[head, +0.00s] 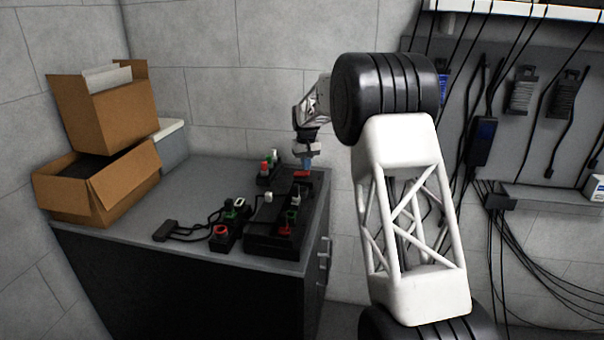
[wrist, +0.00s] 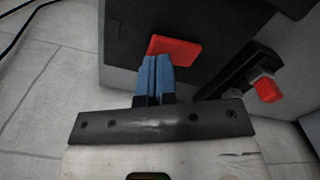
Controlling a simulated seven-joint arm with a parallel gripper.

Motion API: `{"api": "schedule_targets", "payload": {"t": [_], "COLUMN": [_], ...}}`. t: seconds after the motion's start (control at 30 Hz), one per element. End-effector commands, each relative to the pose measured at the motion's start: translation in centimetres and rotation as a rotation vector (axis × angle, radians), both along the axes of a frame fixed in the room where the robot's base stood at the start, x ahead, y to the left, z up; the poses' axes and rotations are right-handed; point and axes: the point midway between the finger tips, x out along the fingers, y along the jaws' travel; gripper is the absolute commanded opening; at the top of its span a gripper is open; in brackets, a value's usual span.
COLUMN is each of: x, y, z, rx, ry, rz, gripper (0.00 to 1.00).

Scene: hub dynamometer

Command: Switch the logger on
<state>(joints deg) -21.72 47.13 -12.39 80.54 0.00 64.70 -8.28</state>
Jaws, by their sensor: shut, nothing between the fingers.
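My gripper (head: 307,164) is at the back right of the grey counter, pointing down, with its blue fingers shut and empty. In the wrist view its fingertips (wrist: 155,64) are at the near edge of a flat red rectangular piece (wrist: 176,49) on a dark surface; I cannot tell whether they touch. The red piece also shows in the head view (head: 302,174), just below the fingers. Black control units with coloured knobs and switches stand on the counter (head: 185,175). I cannot tell which one is the logger; no label is readable.
A long black unit (head: 262,243) and a smaller one with a red ring (head: 221,231) stand nearer the front. Another small unit has a red knob (head: 265,168). Cardboard boxes (head: 112,115) are stacked at left. A second red block (wrist: 267,89) is right of my fingers.

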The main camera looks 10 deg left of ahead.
Motion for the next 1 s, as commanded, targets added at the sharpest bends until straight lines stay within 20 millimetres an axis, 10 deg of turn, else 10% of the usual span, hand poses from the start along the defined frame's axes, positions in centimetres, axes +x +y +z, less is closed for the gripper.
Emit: {"api": "schedule_targets", "payload": {"t": [1.0], "x": [0.0], "y": [0.0], "z": [-1.1], "rx": [0.000], "ry": [0.001], "rz": [0.000], "gripper": [0.00]}}
